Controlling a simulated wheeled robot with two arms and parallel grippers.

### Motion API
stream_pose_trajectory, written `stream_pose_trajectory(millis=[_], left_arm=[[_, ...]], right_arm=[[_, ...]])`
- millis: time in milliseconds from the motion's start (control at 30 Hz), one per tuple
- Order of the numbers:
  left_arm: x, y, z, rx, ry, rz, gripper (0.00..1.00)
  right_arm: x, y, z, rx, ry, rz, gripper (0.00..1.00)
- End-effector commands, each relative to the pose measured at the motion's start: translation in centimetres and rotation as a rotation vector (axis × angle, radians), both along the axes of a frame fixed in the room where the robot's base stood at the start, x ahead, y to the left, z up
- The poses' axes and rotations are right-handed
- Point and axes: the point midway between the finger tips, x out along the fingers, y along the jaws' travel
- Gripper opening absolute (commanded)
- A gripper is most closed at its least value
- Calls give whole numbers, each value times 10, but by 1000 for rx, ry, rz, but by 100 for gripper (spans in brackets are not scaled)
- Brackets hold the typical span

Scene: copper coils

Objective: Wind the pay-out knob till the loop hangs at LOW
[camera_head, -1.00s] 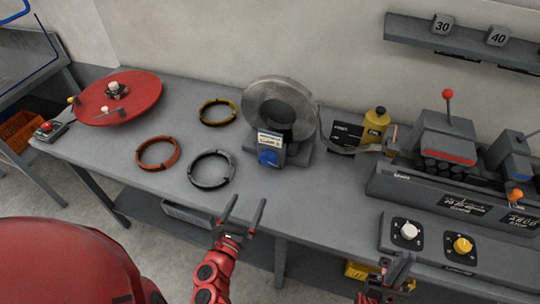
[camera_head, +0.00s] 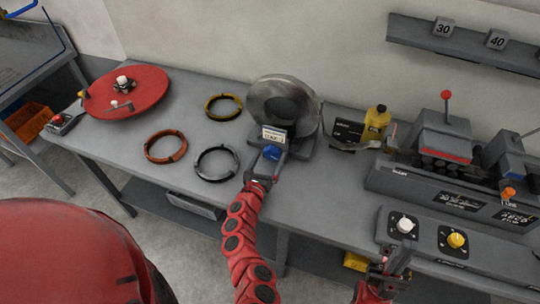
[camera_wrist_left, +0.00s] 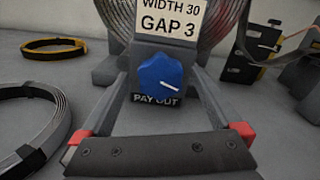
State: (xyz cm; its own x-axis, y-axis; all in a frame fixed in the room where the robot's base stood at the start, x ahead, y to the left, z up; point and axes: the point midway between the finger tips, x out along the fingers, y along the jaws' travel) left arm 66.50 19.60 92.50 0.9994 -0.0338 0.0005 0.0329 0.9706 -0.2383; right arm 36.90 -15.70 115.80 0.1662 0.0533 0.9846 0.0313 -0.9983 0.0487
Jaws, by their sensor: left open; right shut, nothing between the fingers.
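The blue pay-out knob (camera_head: 273,152) sits on the front of the grey coil stand, below a white card. In the left wrist view the knob (camera_wrist_left: 160,76) has a white pointer line aimed right and slightly down, above the PAY OUT label. My left gripper (camera_head: 268,160) is open, with one finger on each side of the knob; contact cannot be told. A thin grey strip (camera_head: 353,147) sags beside a black plate (camera_head: 347,131) right of the stand; its level marks are unreadable. My right gripper (camera_head: 397,260) is shut and empty by the table's front edge.
The metal coil (camera_head: 259,103) stands on the stand. Orange (camera_head: 152,158), grey (camera_head: 204,174) and yellow (camera_head: 211,114) rings lie to the left, near a red turntable (camera_head: 150,91). A yellow bottle (camera_head: 377,120) and a grey machine (camera_head: 400,178) are at right.

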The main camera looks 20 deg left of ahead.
Motion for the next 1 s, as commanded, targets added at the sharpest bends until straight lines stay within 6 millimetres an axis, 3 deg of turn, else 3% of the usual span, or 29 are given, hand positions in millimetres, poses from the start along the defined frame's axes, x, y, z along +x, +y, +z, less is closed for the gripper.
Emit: stream_pose_trajectory(millis=[400,867,1000], left_arm=[[7,0,0,0,2,0,99],[7,0,0,0,2,0,16],[7,0,-1,4,2,0,13]], right_arm=[[0,0,0,0,0,0,0],[0,0,1,0,0,0,0],[0,0,0,0,0,0,0]])
